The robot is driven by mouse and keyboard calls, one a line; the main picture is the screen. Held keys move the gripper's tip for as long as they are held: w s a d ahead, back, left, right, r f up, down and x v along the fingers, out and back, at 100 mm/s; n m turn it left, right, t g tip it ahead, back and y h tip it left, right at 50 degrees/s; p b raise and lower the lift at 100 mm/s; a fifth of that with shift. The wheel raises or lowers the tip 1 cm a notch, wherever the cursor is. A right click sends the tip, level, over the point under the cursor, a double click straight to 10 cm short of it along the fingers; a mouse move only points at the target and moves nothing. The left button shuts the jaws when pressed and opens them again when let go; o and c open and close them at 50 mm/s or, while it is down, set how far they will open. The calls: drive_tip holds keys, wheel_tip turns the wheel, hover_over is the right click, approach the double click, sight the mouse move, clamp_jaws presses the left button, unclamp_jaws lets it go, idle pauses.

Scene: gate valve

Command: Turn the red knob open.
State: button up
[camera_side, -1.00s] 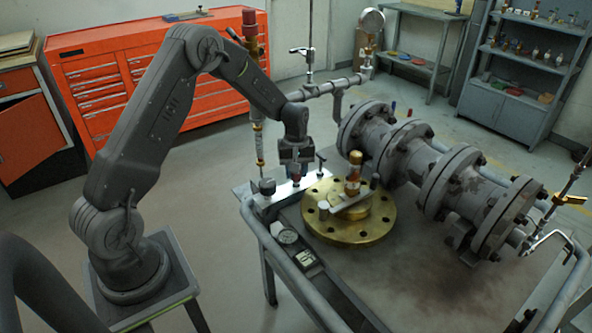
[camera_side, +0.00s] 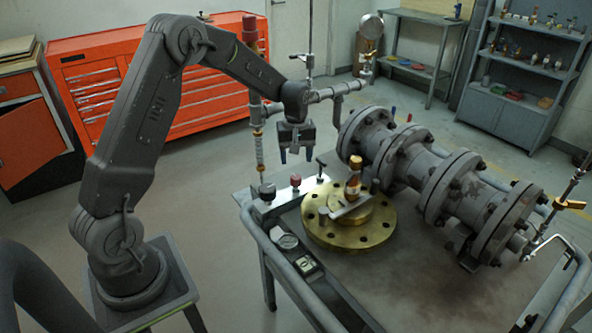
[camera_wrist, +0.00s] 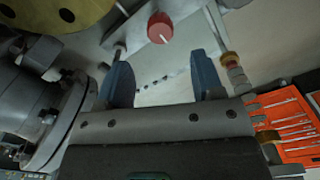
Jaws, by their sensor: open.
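The red knob (camera_side: 295,181) stands on a pale metal plate (camera_side: 285,199) at the cart's left edge in the side view, between a dark knob (camera_side: 267,190) and a small black T-handle (camera_side: 321,166). In the wrist view the red knob (camera_wrist: 160,27) shows from above with a pale line on its top. It lies beyond the fingertips, a little above the middle of the gap. My gripper (camera_side: 296,157) hangs above the knob, fingers pointing down, apart from it. In the wrist view my gripper's two blue fingers (camera_wrist: 162,75) are spread wide with nothing between them.
A brass flange (camera_side: 380,226) with a bottle-like brass fitting (camera_side: 354,175) sits right of the plate. A flanged grey pipe (camera_side: 420,160) runs behind it. A vertical pipe (camera_side: 258,150) stands left of my gripper. Gauges (camera_side: 288,241) lie in front of the plate.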

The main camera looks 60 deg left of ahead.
sight(296, 177)
wheel_tip(296, 177, up, 7)
idle(0.3)
drive_tip(key=s+d+r+m+t, duration=0.2)
drive_tip(key=s+d+r+m, duration=0.1)
drive_tip(key=s+d+r, duration=0.3)
drive_tip(key=s+d+r+m+t, duration=0.1)
drive_tip(key=s+d+m, duration=0.4)
drive_tip(key=s, duration=0.5)
drive_tip(key=s+d+r+m+t, duration=0.2)
drive_tip(key=s+d+r+m, duration=0.2)
drive_tip(key=s, duration=0.5)
drive_tip(key=d, duration=0.2)
drive_tip(key=shift+s+d+m+t, duration=0.3)
drive_tip(key=shift+s+d+m, duration=0.1)
drive_tip(key=shift+o, duration=0.5)
